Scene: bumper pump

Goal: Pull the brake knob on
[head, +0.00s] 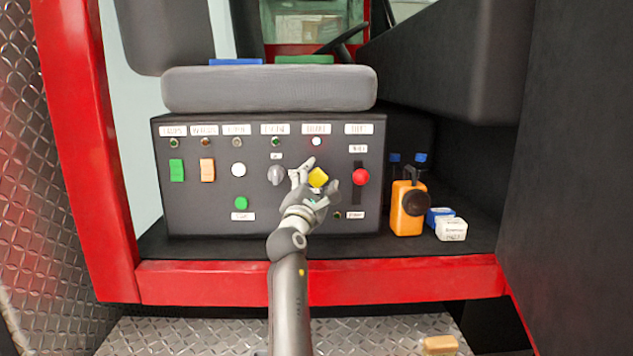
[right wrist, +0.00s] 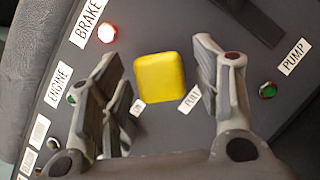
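The yellow brake knob (head: 318,177) sits on the front of the dark control panel (head: 215,215), below the BRAKE label (head: 316,129). In the right wrist view, the square yellow knob (right wrist: 160,77) lies between the fingers of my right gripper (right wrist: 158,85), with a gap on both sides. My right gripper (head: 311,182) is open at the knob and hides part of it in the head view. The lamp (right wrist: 107,33) by the BRAKE label glows red; in the head view this lamp (head: 317,141) looks pale. My left gripper is in no view.
A red knob (head: 361,177) in a slot is right of the brake knob, and a grey rotary knob (head: 275,175) is left of it. Green (head: 177,170) and orange (head: 207,170) switches are farther left. An orange lantern (head: 407,210) stands right of the panel. A seat cushion (head: 268,88) overhangs above.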

